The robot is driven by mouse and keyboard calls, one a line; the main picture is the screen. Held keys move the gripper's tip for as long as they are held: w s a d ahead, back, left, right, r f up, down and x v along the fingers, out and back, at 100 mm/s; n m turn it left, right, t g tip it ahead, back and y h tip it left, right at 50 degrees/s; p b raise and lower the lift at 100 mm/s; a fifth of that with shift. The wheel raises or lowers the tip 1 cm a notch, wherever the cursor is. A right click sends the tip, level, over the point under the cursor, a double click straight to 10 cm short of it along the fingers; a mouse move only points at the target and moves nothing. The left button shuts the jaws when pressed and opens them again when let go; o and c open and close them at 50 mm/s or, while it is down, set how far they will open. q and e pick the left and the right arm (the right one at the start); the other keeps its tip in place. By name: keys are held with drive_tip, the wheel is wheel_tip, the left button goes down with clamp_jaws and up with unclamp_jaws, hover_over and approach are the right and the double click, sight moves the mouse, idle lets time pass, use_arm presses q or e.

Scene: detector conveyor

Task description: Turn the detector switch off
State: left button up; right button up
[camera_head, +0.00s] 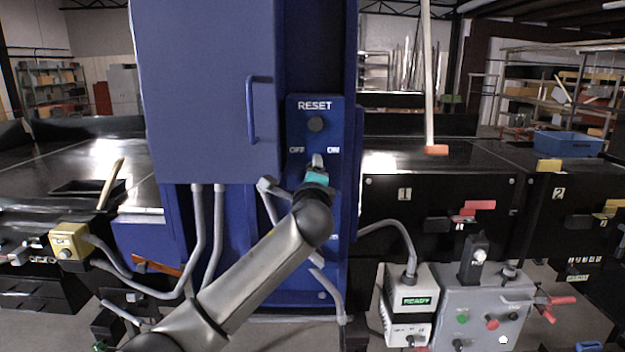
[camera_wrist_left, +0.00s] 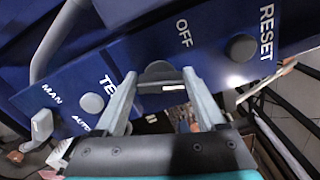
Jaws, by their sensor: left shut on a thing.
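The detector switch (camera_wrist_left: 158,69) is a dark rotary knob on the blue control panel (camera_head: 343,125), below the RESET button (camera_head: 315,124) and near the OFF and ON labels. My left gripper (camera_head: 317,161) reaches up to it from below. In the left wrist view the two grey fingers of my left gripper (camera_wrist_left: 160,76) stand on either side of the knob and are shut on it. In the head view the gripper hides most of the knob, so I cannot tell which label it points to. My right gripper is not in view.
The TEST button (camera_wrist_left: 92,103) and the MAN/AUTO switch (camera_wrist_left: 41,125) sit on the same panel. A blue cabinet (camera_head: 205,90) with a handle (camera_head: 251,110) juts out left of the panel. Grey conduits (camera_head: 198,240) run below it. A grey control box (camera_head: 485,305) stands at lower right.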

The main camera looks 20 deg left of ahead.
use_arm(q)
drive_tip(key=shift+d+f+n+b, duration=0.15)
drive_tip(key=shift+n+b, duration=0.85)
drive_tip(key=shift+n, duration=2.1)
drive_tip(key=shift+a+f+n+b, duration=0.15)
drive_tip(key=shift+n+b, duration=0.8)
drive_tip(key=shift+n, duration=2.15)
drive_tip(key=shift+d, duration=0.1)
drive_tip(key=o, duration=1.3)
drive_tip(key=b+v, duration=0.2)
drive_tip(key=v, duration=1.3)
drive_tip(key=shift+s, duration=0.15)
